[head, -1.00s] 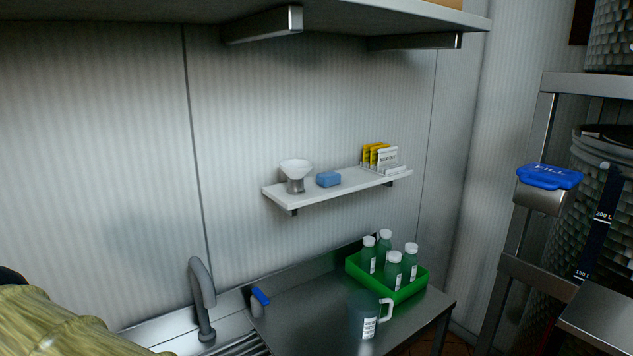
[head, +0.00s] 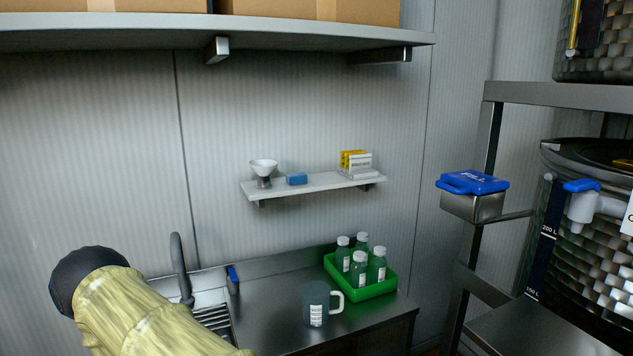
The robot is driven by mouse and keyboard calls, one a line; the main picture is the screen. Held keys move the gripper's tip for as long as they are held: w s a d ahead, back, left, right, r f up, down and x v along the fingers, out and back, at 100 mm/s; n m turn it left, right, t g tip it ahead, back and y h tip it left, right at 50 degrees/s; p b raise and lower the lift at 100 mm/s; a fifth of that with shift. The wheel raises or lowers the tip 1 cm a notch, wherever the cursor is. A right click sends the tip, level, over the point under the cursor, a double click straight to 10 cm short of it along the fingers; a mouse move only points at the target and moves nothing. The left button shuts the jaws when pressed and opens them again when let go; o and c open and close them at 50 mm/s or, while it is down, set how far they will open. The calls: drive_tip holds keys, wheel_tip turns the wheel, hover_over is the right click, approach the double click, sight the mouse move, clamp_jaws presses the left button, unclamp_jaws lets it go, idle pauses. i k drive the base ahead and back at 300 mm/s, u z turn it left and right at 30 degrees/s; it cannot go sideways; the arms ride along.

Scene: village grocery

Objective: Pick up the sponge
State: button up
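A small blue block (head: 297,179), which looks like the sponge, lies on the narrow white wall shelf (head: 325,183). It sits just right of a white funnel-like cup on a grey base (head: 263,172) and left of a holder with yellow and white packets (head: 356,164). Part of my arm in a yellowish sleeve shows at the lower left, well apart from the shelf. My gripper's fingers are not in view.
A large upper shelf (head: 300,38) overhangs. A metal rack (head: 488,150) stands right.

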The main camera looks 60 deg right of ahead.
sight(294, 179)
drive_tip(key=z, duration=1.5)
